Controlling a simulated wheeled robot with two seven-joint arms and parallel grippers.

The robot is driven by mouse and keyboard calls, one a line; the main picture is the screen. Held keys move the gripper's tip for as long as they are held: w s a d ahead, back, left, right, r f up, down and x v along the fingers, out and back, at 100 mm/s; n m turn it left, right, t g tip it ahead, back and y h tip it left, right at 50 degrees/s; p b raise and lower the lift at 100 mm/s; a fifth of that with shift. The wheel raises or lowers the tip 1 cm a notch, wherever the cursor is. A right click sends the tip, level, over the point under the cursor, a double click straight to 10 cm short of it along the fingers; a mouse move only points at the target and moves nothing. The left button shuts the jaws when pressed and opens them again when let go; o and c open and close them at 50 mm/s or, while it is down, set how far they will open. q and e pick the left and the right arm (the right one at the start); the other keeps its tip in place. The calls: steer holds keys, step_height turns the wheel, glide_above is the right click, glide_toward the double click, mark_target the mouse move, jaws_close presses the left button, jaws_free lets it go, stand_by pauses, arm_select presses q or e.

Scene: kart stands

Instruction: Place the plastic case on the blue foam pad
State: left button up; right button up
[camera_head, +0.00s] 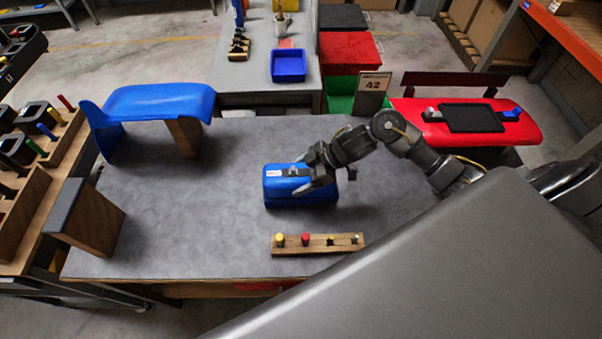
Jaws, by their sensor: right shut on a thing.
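The plastic case (277,192) is a blue box with a small white label and a grey handle on top. It is at the middle of the grey table (215,215). My right gripper (310,178) reaches over it from the right and is shut on it near the top. I cannot tell whether the case rests on the table or is just above it. I see no certain blue foam pad; a wooden block (92,222) at the left table edge has a dark blue-grey slanted face (63,205). My left gripper is out of view.
A blue curved panel (155,98) stands at the back left. A wooden strip with coloured pegs (318,250) lies at the front. A sign marked 42 (374,84) and a red panel with a black pad (471,118) are behind. The table left of the case is clear.

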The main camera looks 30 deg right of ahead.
steer(key=shift+f, duration=0.15)
steer(key=o, duration=1.2)
steer(key=shift+c, duration=0.2)
steer(key=shift+r, duration=0.25)
steer(key=b+v, duration=0.1)
steer(key=v, duration=1.1)
steer(key=shift+f, duration=0.1)
